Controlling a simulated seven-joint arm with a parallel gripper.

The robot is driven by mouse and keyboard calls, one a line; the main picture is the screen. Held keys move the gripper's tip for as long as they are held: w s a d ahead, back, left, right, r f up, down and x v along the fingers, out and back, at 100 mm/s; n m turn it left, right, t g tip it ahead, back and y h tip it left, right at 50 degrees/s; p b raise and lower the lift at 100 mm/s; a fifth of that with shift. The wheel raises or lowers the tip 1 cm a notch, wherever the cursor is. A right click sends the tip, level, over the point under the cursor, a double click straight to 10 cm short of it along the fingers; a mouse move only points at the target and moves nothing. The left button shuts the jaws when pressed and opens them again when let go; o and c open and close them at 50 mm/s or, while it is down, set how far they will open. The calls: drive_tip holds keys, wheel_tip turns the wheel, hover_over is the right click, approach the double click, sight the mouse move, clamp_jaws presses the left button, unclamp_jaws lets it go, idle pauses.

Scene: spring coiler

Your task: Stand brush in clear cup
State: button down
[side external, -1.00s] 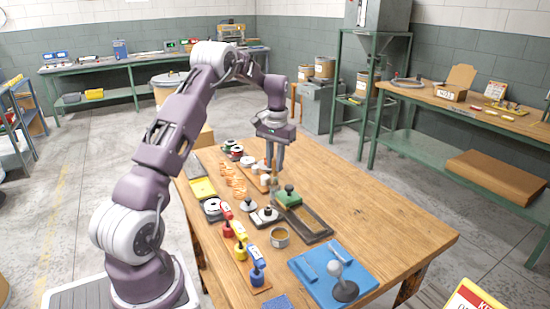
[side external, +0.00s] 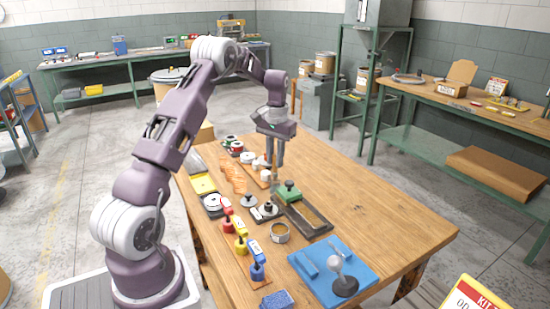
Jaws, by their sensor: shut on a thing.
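My gripper (side external: 275,165) points down over the far middle of the wooden table, with its fingers close together. It is shut on a thin thing that looks like the brush (side external: 275,183), whose lower end hangs near the green block. The brush is small here, and the fingers hide its upper part. A short round see-through cup (side external: 280,233) with a grey rim stands on the table nearer the camera, apart from my gripper. It looks empty, with the wood tone showing through.
A green block with a dark knob (side external: 289,192) sits at a dark-framed tray (side external: 318,222). Red, yellow and blue-handled tools (side external: 241,241) stand left of the cup. A blue mat (side external: 358,281) holds a grey ball-topped stand (side external: 337,266). The table's right side is clear.

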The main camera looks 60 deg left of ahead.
sight(275, 172)
drive_tip(key=shift+f, duration=2.15)
idle(1.6)
drive_tip(key=c, duration=1.2)
unclamp_jaws()
drive_tip(key=shift+o, duration=0.2)
drive_tip(key=shift+o, duration=1.3)
drive_tip(key=shift+r, duration=5.95)
